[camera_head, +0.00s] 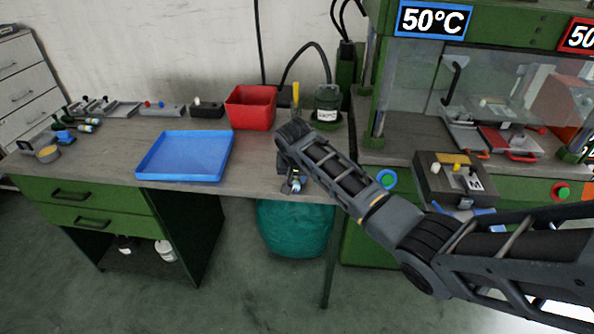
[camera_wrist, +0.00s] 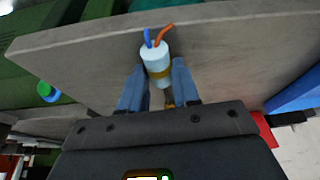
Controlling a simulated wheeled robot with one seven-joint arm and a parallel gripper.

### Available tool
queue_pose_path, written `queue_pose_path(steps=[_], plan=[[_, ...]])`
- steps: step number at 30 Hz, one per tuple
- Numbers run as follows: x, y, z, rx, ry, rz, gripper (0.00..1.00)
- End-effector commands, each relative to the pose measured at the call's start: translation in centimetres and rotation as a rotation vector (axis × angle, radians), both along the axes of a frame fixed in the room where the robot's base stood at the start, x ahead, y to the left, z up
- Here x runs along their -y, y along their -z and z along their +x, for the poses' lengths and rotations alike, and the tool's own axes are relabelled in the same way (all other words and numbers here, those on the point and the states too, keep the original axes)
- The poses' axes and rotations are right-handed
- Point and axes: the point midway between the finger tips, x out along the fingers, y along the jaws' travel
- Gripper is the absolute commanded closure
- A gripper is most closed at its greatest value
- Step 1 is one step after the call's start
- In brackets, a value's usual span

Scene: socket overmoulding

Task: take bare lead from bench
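The bare lead (camera_wrist: 155,57) shows in the wrist view as a pale cylinder with a yellowish band and a blue and an orange wire at its far end. My gripper (camera_wrist: 159,73) has its two blue fingers on either side of the lead near the band. I cannot tell whether they press on it or only stand beside it. In the head view my gripper (camera_head: 291,184) points down at the front edge of the bench (camera_head: 255,172), mostly hidden by my arm. Whether the lead rests on the bench top is unclear.
A blue tray (camera_head: 185,157) lies left of my gripper, and a red bin (camera_head: 251,108) stands behind. A labelled dark container (camera_head: 327,105) is at the back. The green press (camera_head: 480,30) with a mould block (camera_head: 440,185) stands right. A teal sack (camera_head: 295,228) is below the bench edge.

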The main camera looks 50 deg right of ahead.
Motion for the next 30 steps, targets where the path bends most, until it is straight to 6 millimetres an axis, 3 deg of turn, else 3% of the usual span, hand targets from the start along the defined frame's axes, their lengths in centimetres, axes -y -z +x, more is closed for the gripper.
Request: queue_pose_path(steps=[9, 22, 30], plan=[[0.0, 0.0, 0.0, 0.0, 0.0, 0.0, 1.0], [0.0, -0.6, 0.1, 0.001, 0.0, 0.0, 1.0], [0.3, -4.4, -0.3, 0.005, 0.003, 0.001, 1.0]])
